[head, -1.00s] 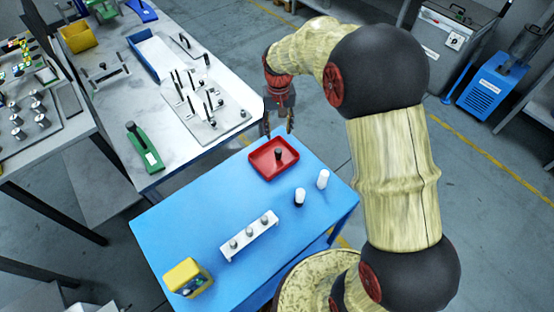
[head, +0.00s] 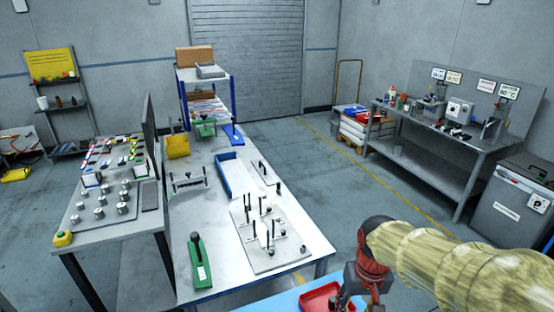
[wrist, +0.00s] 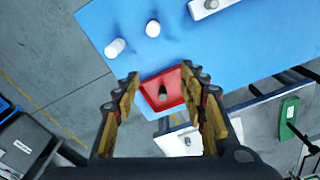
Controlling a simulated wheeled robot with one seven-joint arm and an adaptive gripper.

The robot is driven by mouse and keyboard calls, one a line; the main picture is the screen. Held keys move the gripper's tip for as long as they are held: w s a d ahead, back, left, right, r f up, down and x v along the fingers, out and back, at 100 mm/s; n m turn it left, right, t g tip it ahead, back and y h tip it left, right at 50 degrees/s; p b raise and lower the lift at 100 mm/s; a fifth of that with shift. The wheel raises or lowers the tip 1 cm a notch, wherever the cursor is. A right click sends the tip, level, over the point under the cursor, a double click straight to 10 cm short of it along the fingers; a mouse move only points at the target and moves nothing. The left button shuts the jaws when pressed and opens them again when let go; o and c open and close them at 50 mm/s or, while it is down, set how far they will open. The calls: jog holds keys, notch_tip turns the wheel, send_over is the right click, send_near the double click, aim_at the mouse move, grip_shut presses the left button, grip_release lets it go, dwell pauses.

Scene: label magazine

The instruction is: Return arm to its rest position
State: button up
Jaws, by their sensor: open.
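My gripper (wrist: 162,105) is open and empty in the wrist view, with its two fingers spread apart. Beyond the fingers lies a red tray (wrist: 152,82) on the blue table (wrist: 190,40), with a dark-topped piece (wrist: 163,93) standing in it. In the head view my gripper shows at the lower edge, beside the red tray (head: 312,298), with its fingertips cut off by the frame. Only the back corner of the blue table (head: 280,300) shows there.
Two white cylinders (wrist: 115,47) (wrist: 153,28) stand on the blue table. A white block (wrist: 210,6) is at the top edge. A white workbench (head: 215,225) holds a fixture plate (head: 270,250) with upright pins and a green tool (head: 200,262).

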jog(key=s+r+t+b, duration=0.2)
jog(key=s+r+t, duration=0.2)
jog(key=s+r, duration=0.5)
jog(key=shift+s+r+t, duration=0.2)
jog(key=shift+s+t, duration=0.2)
jog(key=shift+s, duration=1.2)
